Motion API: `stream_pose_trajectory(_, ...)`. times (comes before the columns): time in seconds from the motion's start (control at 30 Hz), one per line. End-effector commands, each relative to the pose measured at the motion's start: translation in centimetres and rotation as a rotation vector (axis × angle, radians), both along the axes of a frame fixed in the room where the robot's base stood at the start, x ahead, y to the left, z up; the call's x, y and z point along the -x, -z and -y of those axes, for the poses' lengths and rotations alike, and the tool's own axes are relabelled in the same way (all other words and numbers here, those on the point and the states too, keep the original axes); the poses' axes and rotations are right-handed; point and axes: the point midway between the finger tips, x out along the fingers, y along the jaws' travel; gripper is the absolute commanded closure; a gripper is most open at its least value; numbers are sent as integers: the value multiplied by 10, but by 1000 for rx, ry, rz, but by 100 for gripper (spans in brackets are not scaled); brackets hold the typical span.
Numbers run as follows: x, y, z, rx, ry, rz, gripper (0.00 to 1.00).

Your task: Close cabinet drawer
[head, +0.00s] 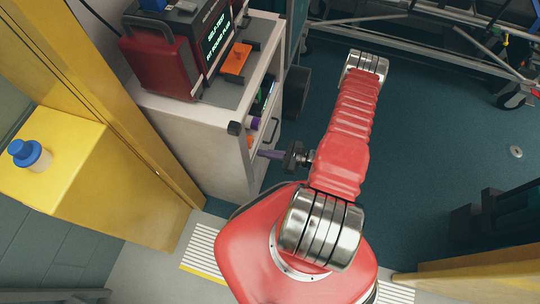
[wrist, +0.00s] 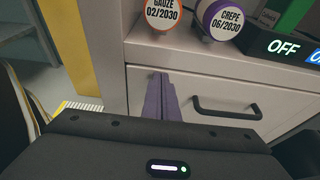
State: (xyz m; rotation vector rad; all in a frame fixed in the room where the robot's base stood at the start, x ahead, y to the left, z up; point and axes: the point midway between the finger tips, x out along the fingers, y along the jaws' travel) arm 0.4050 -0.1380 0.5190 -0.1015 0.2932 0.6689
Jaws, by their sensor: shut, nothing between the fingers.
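The cabinet (head: 190,135) is a pale grey unit left of my arm in the head view. In the wrist view its drawer front (wrist: 205,87) has a black bar handle (wrist: 225,110). My gripper (head: 264,153) has purple fingers, shut and empty, pointing at the cabinet's front. In the wrist view the fingertips (wrist: 161,80) are in front of the drawer's left part, left of the handle. I cannot tell whether they touch it. The drawer looks nearly in line with the frame around it; I cannot tell how far it stands out. Its lower part is hidden by my gripper.
An open shelf above the drawer holds bandage rolls (wrist: 220,20) and a box marked OFF (wrist: 285,48). A red device (head: 165,55) and an orange item (head: 236,59) are on the cabinet top. A yellow post (head: 100,100) stands left. Dark floor (head: 430,130) is open on the right.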

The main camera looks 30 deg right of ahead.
Motion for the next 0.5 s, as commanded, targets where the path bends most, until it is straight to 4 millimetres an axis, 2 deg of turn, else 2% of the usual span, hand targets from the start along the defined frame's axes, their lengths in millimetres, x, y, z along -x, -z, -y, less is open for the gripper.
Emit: stream_pose_trajectory(0.5, -7, 0, -3, -3, 13, 2, 100)
